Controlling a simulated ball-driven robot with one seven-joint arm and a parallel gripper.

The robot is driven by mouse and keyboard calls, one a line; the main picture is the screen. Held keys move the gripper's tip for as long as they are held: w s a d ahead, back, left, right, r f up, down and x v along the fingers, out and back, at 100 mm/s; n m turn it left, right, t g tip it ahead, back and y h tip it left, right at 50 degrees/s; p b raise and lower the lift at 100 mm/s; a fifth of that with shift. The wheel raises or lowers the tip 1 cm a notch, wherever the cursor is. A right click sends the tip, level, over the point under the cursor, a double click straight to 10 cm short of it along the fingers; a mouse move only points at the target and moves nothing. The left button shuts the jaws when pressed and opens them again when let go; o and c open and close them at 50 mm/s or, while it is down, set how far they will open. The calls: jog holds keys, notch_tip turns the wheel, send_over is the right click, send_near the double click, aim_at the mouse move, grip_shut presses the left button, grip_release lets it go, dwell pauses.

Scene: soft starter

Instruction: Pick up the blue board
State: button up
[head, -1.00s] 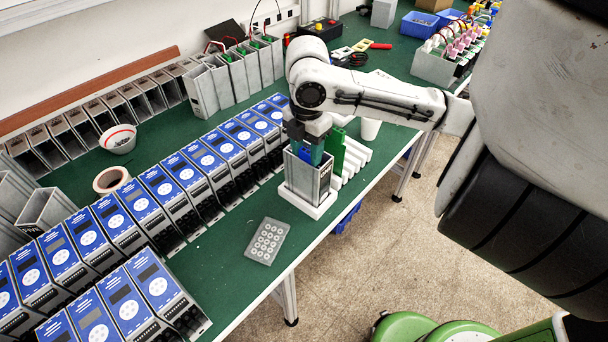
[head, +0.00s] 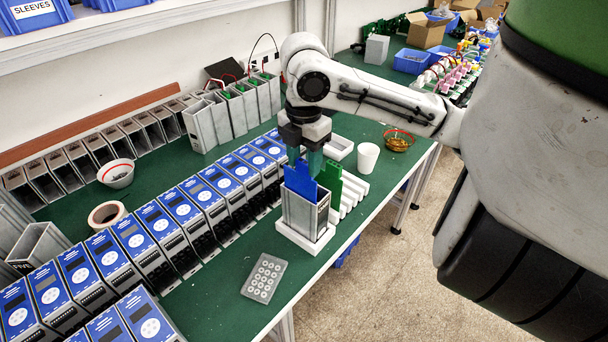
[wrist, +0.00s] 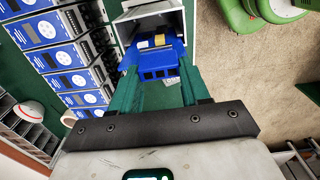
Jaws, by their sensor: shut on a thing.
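The blue board (head: 299,182) stands roughly upright at the open top of a grey metal housing (head: 305,213), with much of it showing above the rim. Its lower end is hidden by the housing wall. My gripper (head: 306,165) is over the housing, its green fingers shut on the blue board's upper part. In the wrist view the board (wrist: 157,66) sits between the two fingers (wrist: 158,76), and the housing's open mouth (wrist: 150,22) lies beyond it. I cannot tell whether the board's lower edge is clear of the housing.
The housing stands in a white base (head: 305,236) near the table's front edge. A green board (head: 333,180) stands in a white rack (head: 350,195) close on the right. A row of blue-faced units (head: 180,207) runs left. A grey keypad-like plate (head: 264,278) lies in front.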

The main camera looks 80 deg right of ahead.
notch_tip(320, 180, up, 21)
jog(key=shift+f, duration=0.15)
dwell(0.4)
jog(key=o, duration=0.4)
jog(key=c, duration=0.4)
jog(key=shift+c, duration=0.2)
jog(key=shift+r+p, duration=0.65)
jog(key=shift+p, duration=0.5)
dwell(0.4)
